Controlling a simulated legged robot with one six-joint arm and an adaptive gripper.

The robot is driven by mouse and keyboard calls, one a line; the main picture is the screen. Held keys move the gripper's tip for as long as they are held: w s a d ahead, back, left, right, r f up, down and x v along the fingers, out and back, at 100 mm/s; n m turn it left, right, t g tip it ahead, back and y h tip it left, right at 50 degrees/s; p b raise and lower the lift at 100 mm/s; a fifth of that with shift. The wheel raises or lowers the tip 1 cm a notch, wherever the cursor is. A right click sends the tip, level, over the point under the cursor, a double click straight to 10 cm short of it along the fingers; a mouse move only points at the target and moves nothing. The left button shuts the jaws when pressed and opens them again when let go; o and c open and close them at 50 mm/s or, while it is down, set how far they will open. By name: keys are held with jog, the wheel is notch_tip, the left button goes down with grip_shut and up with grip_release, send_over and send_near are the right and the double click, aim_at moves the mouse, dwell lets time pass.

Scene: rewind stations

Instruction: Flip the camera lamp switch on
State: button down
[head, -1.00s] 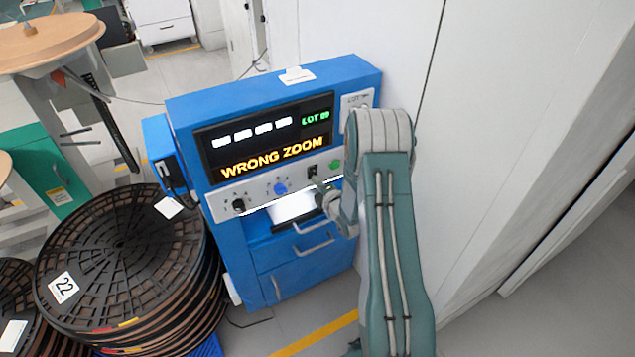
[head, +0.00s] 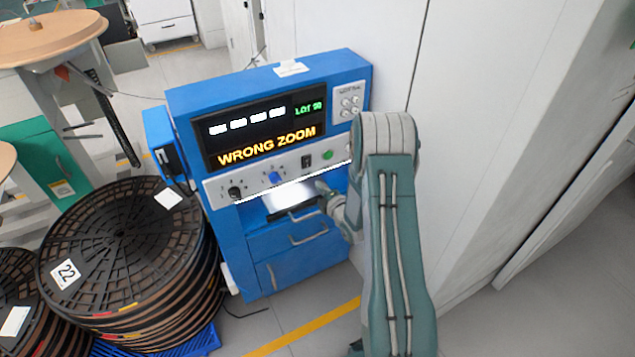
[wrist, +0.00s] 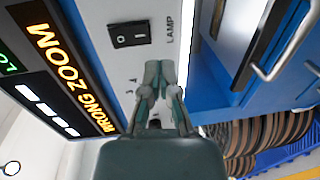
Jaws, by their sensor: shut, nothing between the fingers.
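The lamp switch is a black rocker (head: 306,160) on the pale control strip of the blue station (head: 262,258). In the wrist view the rocker (wrist: 130,34) sits beside the printed word LAMP, with white marks on its face; which side is pressed I cannot tell. My gripper (wrist: 160,72) is shut and empty, its fingertips in front of the strip, below and to the right of the rocker and apart from it in the picture. In the head view my gripper (head: 322,188) is below and right of the switch, partly hidden by my arm.
The strip also bears a black knob (head: 236,192), a blue knob (head: 274,178) and a green button (head: 327,154). The screen (head: 262,128) reads WRONG ZOOM. A bright white surface (head: 290,196) shows under the strip. Stacked black reels (head: 120,250) stand left; a white wall (head: 480,120) is right.

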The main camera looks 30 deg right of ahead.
jog(key=s, duration=0.7)
jog(key=shift+s+d+f, duration=0.15)
jog(key=shift+f, duration=0.3)
jog(key=s+a+r+m+g+h, duration=0.1)
jog(key=a+r+m+g, duration=0.25)
jog(key=r, duration=0.65)
jog(key=s+a+r+m+g+h, duration=0.1)
jog(key=a+r+m+g+h, duration=0.3)
jog(key=r, duration=0.7)
jog(key=s+a+r+m+g+y, duration=0.1)
jog(key=s+a+r+m, duration=0.2)
jog(key=s, duration=0.5)
jog(key=s+a+r+m+g+y, duration=0.1)
jog(key=s+a+r+m+y, duration=0.1)
jog(key=s, duration=0.6)
jog(key=s+a+r+m+g+y, duration=0.1)
jog(key=s+a+r+m, duration=0.3)
jog(key=s, duration=0.4)
jog(key=shift+s+a+r+m, duration=0.15)
jog(key=shift+a+m, duration=0.4)
jog(key=shift+m, duration=0.4)
jog(key=shift+g, duration=0.25)
